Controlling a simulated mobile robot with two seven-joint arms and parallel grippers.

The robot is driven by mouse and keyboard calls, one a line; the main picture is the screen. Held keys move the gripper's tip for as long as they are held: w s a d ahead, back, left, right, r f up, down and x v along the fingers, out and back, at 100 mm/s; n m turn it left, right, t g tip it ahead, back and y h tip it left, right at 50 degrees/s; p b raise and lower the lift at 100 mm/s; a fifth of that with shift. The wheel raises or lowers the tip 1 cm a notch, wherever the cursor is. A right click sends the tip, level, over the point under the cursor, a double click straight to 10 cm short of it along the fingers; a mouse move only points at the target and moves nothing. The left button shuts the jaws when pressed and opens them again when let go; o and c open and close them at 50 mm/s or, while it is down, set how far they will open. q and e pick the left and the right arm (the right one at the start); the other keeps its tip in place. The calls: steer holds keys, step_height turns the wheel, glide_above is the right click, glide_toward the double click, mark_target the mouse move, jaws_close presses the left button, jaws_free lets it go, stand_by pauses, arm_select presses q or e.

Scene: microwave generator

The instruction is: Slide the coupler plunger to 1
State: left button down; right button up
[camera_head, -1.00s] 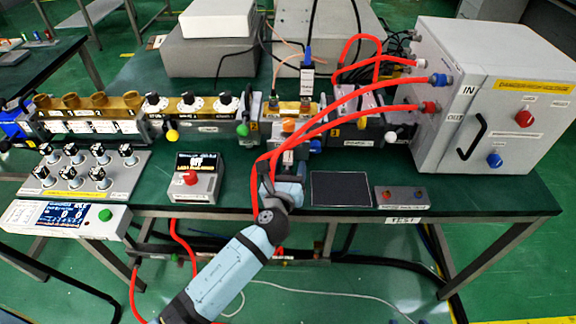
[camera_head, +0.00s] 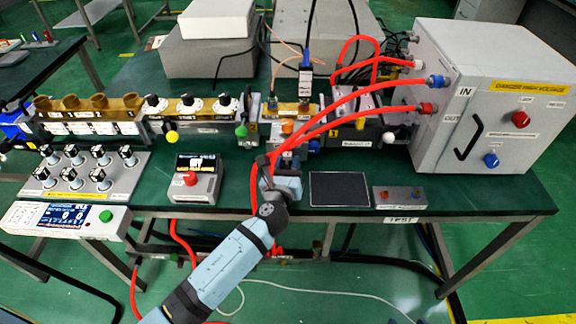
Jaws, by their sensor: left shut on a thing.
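My left gripper (camera_head: 268,163) reaches up from the bottom of the view to the front of the waveguide coupler (camera_head: 291,108), near the middle of the bench. It is shut on what appears to be the coupler plunger, at the coupler's front. The plunger and the fingertip contact are mostly hidden by my wrist and the red hoses, so its scale position cannot be read. An orange knob (camera_head: 288,126) shows just above the gripper. My right gripper is not in view.
Red hoses (camera_head: 335,122) run from the grey cabinet (camera_head: 500,100) past my gripper. A red-button box (camera_head: 194,178) stands to its left, and a black pad (camera_head: 340,189) and small grey switch box (camera_head: 400,197) to its right. Green (camera_head: 241,130) and yellow (camera_head: 171,136) knobs line the waveguide.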

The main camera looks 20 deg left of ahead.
arm_select(q)
steer(key=c, duration=0.8)
jaws_free()
steer(key=shift+s, duration=0.1)
steer(key=shift+s, duration=0.25)
steer(key=s, duration=0.8)
steer(key=s+d, duration=0.1)
steer(key=s, duration=0.4)
steer(key=shift+s, duration=0.1)
